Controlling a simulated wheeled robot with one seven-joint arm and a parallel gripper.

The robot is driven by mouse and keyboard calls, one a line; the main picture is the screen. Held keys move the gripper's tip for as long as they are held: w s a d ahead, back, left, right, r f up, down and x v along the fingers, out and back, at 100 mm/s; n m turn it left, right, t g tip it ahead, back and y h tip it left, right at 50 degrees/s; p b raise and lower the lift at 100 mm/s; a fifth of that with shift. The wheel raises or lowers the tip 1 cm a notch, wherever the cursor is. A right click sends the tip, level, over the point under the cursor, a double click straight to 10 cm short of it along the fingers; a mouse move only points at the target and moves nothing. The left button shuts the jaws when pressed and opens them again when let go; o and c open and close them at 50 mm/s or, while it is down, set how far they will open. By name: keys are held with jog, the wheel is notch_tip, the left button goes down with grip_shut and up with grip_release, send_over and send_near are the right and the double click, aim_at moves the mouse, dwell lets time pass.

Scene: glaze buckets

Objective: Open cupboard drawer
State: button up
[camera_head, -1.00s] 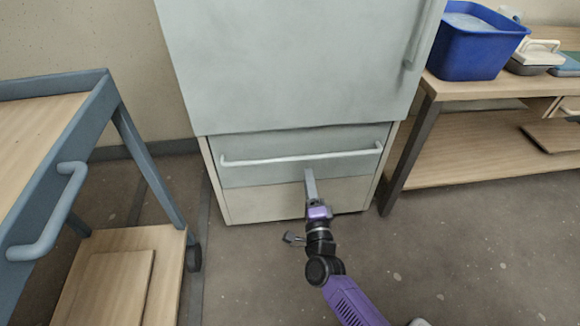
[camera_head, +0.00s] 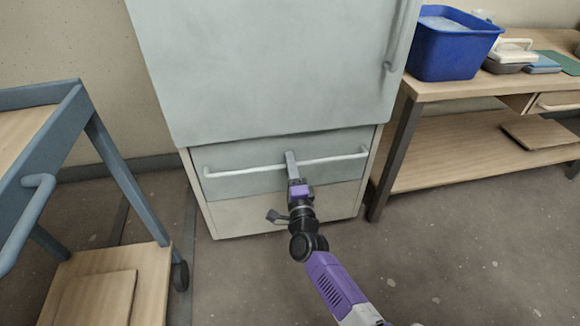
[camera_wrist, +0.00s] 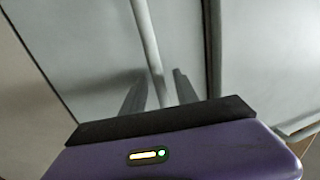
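The cupboard drawer (camera_head: 236,186) is a pale grey front low on the cupboard, and it looks shut. Its long white bar handle (camera_head: 225,172) runs across it. My gripper (camera_head: 290,156) is at the middle of the handle, pointing at the drawer front. In the wrist view, the handle (camera_wrist: 147,38) runs down the picture and passes between the two fingers of my gripper (camera_wrist: 158,74). The fingers are apart, with visible gaps beside the bar. I cannot tell whether either finger touches it.
The large cupboard door (camera_head: 270,70) above is shut, with a vertical handle (camera_head: 398,40). A blue-framed trolley (camera_head: 115,165) stands at the left. A wooden bench (camera_head: 440,178) with a blue tub (camera_head: 450,50) stands at the right. The floor before the cupboard is clear.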

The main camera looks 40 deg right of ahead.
grip_shut()
dwell(1.3)
